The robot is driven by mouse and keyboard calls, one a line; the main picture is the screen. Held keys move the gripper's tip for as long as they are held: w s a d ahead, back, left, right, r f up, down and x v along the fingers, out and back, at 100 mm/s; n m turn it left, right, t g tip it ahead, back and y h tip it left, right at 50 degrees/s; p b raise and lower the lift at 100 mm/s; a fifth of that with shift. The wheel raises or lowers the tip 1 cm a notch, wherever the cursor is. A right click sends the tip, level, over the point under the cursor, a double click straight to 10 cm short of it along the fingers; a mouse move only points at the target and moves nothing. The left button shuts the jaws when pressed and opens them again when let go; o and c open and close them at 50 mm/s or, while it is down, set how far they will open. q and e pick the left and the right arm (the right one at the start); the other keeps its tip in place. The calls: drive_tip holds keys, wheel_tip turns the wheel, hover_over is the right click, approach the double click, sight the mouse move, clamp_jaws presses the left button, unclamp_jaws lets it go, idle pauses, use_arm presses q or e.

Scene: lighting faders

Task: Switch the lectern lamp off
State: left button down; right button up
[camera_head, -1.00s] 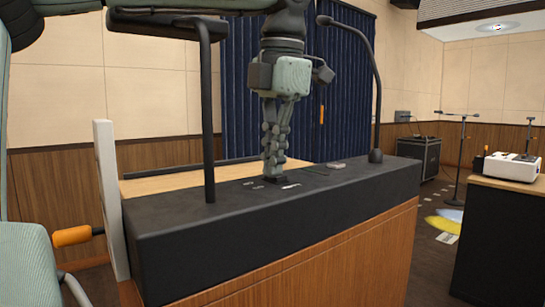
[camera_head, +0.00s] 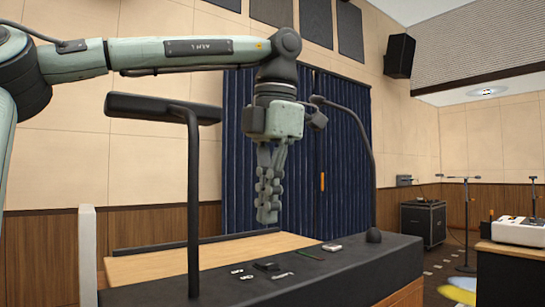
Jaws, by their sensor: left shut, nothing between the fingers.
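The lectern lamp (camera_head: 193,200) is a black post with a flat horizontal head (camera_head: 150,106) at the left of the lectern. I see no clear glow under its head, whose underside is hidden. A small black switch (camera_head: 267,266) sits on the lectern's black top, with white markings beside it; which way it is set is too small to tell. My left gripper (camera_head: 267,217) hangs fingers down above the switch, shut and empty, apart from it. My right gripper is out of view.
The black lectern top (camera_head: 355,272) has a gooseneck microphone (camera_head: 365,150) at its right end, near a small pale object (camera_head: 332,247) and a thin green one (camera_head: 312,254). A wooden desk surface (camera_head: 200,258) lies behind. A side table stands at right.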

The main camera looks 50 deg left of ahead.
use_arm(q)
wheel_tip(320, 180, up, 8)
drive_tip(key=a, duration=0.1)
drive_tip(key=shift+s, duration=0.2)
idle(0.5)
